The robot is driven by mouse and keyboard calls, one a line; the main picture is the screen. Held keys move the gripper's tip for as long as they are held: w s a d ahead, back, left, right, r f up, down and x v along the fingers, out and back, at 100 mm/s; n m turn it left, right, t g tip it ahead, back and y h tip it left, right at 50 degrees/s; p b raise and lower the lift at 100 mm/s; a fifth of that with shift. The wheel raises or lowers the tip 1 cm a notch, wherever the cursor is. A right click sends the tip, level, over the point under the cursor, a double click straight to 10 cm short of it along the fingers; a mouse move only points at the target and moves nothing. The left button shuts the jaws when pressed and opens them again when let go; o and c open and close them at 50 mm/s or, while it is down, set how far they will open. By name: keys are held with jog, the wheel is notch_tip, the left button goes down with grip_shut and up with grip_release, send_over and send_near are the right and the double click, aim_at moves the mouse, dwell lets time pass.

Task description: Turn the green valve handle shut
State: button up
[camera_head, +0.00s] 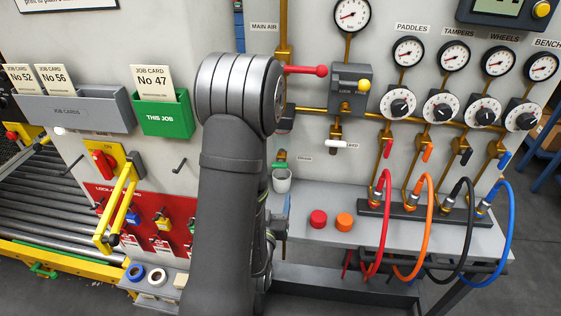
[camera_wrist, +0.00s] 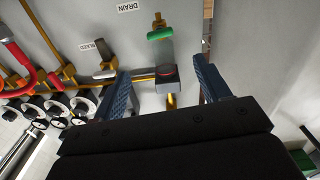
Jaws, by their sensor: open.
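The green valve handle (camera_wrist: 160,33) is at the top of the wrist view, below the DRAIN label. It lies across the short brass stem there, and a translucent cup shows behind or below it. In the head view the green handle (camera_head: 279,165) is small, just right of my arm and above the grey cup (camera_head: 282,182). My gripper (camera_wrist: 161,66) is open, with its two blue fingers wide apart and nothing held between them. The handle is beyond the fingertips, apart from them. In the head view my arm hides most of the gripper.
A dark block with a red ring (camera_wrist: 167,72) and brass pipe show between the fingers. A white-handled BLEED valve (camera_wrist: 104,70) is close to the left finger.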

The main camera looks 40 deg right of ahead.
aim_at(279, 167)
jog(key=x, duration=1.7)
jog(key=shift+f, duration=0.1)
jog(key=c, duration=1)
jog(key=shift+o, duration=0.2)
jog(key=shift+m, duration=0.7)
jog(key=o, duration=1)
jog(key=shift+c, duration=0.2)
jog(key=v, duration=1.7)
jog(key=shift+s, duration=0.2)
